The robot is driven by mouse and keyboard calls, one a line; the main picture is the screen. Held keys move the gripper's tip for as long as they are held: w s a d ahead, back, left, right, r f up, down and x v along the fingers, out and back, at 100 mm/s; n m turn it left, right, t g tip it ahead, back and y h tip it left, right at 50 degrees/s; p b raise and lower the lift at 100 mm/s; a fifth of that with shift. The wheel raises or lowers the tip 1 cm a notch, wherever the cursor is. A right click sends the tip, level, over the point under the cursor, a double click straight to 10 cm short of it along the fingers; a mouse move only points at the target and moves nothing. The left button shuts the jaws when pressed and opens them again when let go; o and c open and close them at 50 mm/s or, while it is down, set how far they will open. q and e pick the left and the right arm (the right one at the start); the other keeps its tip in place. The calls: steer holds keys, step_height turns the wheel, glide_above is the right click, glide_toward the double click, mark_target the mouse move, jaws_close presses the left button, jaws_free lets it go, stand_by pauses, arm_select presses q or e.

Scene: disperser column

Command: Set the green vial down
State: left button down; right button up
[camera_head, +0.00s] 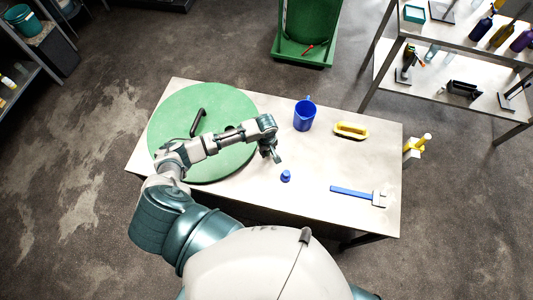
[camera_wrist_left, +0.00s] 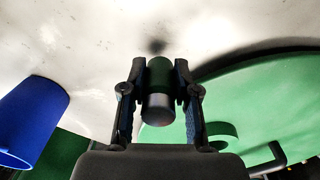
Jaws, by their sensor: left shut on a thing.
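My left gripper (camera_head: 276,156) is above the table top, between the green disc and a small blue vial (camera_head: 286,176). In the left wrist view my left gripper (camera_wrist_left: 160,100) is shut on the green vial (camera_wrist_left: 159,72), which has a dark green body and a grey rounded end toward the camera. A dark shadow lies on the pale table beyond its far end; I cannot tell whether the vial touches the table. In the head view the green vial cannot be made out at the fingers. My right gripper is not in view.
The table (camera_head: 250,195) carries a large green disc (camera_head: 175,120) with a black handle, a blue jug (camera_head: 304,117), a yellow-edged brush (camera_head: 351,130) and a blue-handled tool (camera_head: 352,192). The table is clear around the blue vial. A yellow spray bottle (camera_head: 414,148) is at the right edge.

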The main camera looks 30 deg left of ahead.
mark_target(267, 155)
arm_select(q)
steer(key=shift+s+d+f, duration=0.1)
steer(key=shift+d+f, duration=0.05)
steer(key=shift+f, duration=0.15)
step_height(267, 155, down, 3)
steer(key=shift+d+r, duration=0.1)
steer(key=shift+a, duration=0.3)
steer(key=c, duration=0.9)
jaws_free()
steer(key=shift+a, duration=0.2)
steer(key=shift+o, duration=0.2)
steer(key=shift+d, duration=0.1)
steer(key=shift+d, duration=0.1)
